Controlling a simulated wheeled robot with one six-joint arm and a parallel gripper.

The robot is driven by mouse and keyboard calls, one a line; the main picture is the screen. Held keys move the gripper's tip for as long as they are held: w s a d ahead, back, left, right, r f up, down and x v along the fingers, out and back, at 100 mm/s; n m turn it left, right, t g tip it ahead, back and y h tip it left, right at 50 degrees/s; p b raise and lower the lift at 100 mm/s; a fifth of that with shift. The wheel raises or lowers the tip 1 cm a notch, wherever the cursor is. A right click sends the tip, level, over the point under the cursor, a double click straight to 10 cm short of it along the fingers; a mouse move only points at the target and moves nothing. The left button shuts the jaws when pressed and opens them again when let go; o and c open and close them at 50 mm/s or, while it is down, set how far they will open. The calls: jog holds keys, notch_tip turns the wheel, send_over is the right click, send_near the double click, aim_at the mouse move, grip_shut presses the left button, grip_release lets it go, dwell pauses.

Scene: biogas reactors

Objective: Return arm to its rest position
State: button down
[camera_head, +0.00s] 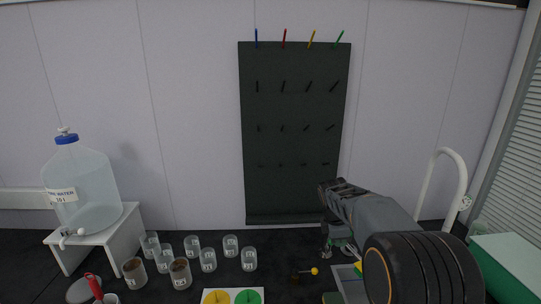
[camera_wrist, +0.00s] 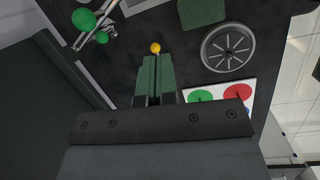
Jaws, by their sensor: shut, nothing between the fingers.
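My arm (camera_head: 380,220) reaches in from the lower right in the head view, with its wrist bent downward in front of the dark pegboard. My gripper (camera_wrist: 158,62) shows in the wrist view with its two green fingers together and nothing between them. A small yellow ball (camera_wrist: 155,47) appears just beyond the fingertips; whether they touch it I cannot tell. A yellow ball on a dark stem (camera_head: 314,271) lies on the dark table in the head view.
A pegboard (camera_head: 295,140) with coloured pegs stands against the wall. Several glasses (camera_head: 208,260) and a large water bottle (camera_head: 82,185) on a white stand (camera_head: 125,228) are at the left. A card with coloured circles (camera_head: 232,297) lies in front. A curved white pipe (camera_head: 455,160) rises at right.

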jog(key=s+a+r+m+t+y, duration=0.1)
jog(key=s+a+m+t, duration=0.1)
jog(key=s+m, duration=0.6)
jog(key=s+a+r+m+t+y, duration=0.1)
jog(key=s+a+m, duration=0.3)
jog(key=s+m, duration=0.4)
jog(key=s+r, duration=0.1)
jog(key=s, duration=0.6)
jog(key=shift+r+t+y, duration=0.2)
jog(key=shift+t+y, duration=0.2)
jog(key=shift+s, duration=0.15)
